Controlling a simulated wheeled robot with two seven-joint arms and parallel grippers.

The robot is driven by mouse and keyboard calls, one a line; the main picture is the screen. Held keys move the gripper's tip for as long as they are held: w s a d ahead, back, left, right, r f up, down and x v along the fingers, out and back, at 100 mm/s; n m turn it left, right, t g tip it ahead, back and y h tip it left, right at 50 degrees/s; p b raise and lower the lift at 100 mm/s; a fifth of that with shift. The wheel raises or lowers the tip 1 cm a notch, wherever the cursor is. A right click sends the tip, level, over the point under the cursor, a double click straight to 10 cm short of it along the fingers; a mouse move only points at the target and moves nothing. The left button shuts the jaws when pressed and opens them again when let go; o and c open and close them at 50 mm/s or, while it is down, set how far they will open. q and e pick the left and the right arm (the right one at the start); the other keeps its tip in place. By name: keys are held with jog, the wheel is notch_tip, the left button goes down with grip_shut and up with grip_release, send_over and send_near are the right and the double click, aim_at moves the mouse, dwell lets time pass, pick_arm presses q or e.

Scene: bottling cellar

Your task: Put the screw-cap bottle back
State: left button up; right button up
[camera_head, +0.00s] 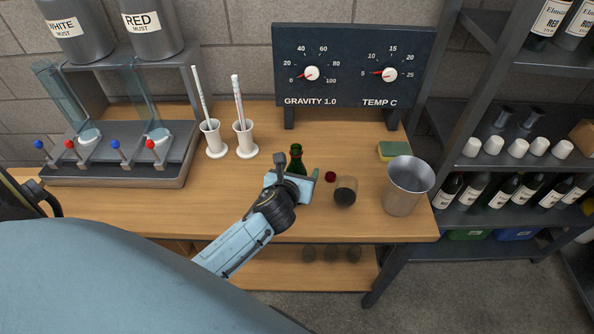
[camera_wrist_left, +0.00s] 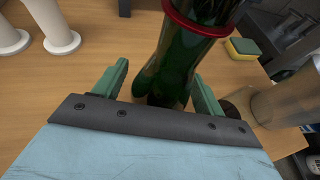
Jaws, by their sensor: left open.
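A green glass bottle (camera_head: 296,158) stands on the wooden bench, its lower part hidden behind my left gripper (camera_head: 296,184) in the head view. In the left wrist view the bottle (camera_wrist_left: 178,62) has a red ring near its top and stands between the two green fingers of my left gripper (camera_wrist_left: 160,92). The fingers are apart, one on each side of the glass; I cannot tell whether either touches it. A dark red cap (camera_head: 331,177) lies on the bench just right of the gripper. My right gripper is not in view.
A glass of dark liquid (camera_head: 345,192) and a metal bucket (camera_head: 407,187) stand to the right, with a sponge (camera_head: 393,151) behind. Two white cylinders (camera_head: 215,140) (camera_head: 245,140) stand at back left. A shelf of bottles (camera_head: 500,192) stands at far right. The bench front is clear.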

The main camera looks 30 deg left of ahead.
pick_arm(q)
jog(key=shift+r, duration=0.2)
jog(key=p+v, duration=0.1)
jog(key=v, duration=1.1)
jog(key=shift+p, duration=0.4)
